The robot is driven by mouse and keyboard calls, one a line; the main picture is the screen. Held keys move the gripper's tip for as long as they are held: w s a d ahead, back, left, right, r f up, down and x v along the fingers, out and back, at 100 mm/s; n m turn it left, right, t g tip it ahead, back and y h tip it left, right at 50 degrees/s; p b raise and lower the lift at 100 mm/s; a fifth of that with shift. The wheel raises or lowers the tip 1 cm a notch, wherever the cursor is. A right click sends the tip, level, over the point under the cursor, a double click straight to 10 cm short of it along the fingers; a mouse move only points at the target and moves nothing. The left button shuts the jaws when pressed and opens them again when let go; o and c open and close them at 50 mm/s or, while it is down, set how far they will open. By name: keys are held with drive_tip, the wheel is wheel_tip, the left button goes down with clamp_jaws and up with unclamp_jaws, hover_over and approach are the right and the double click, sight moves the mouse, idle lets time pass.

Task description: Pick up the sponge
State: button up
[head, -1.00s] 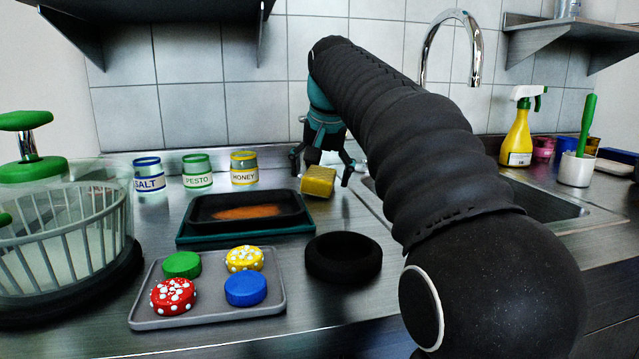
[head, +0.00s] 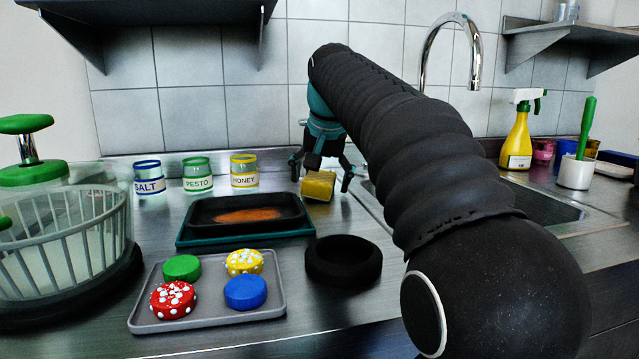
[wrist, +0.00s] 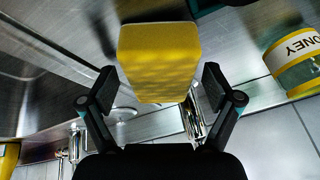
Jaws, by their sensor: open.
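The yellow sponge (head: 318,185) is on the steel counter, to the right of the honey jar, in the head view. In the wrist view the sponge (wrist: 160,58) is at the top middle, lying between the two fingers and reaching beyond their tips. My gripper (head: 321,176) is lowered over the sponge from above, with a finger on each side. In the wrist view my gripper (wrist: 157,90) is open, and gaps show between both fingertips and the sponge. Whether the sponge touches the counter is not clear.
The honey jar (head: 244,171) stands close on the left. A baking pan (head: 203,212) on a teal board lies in front left, a black ring (head: 343,259) in front. The sink (head: 540,201) is to the right, the tiled wall behind.

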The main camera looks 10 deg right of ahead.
drive_tip(key=c, duration=1)
drive_tip(key=shift+c, duration=0.2)
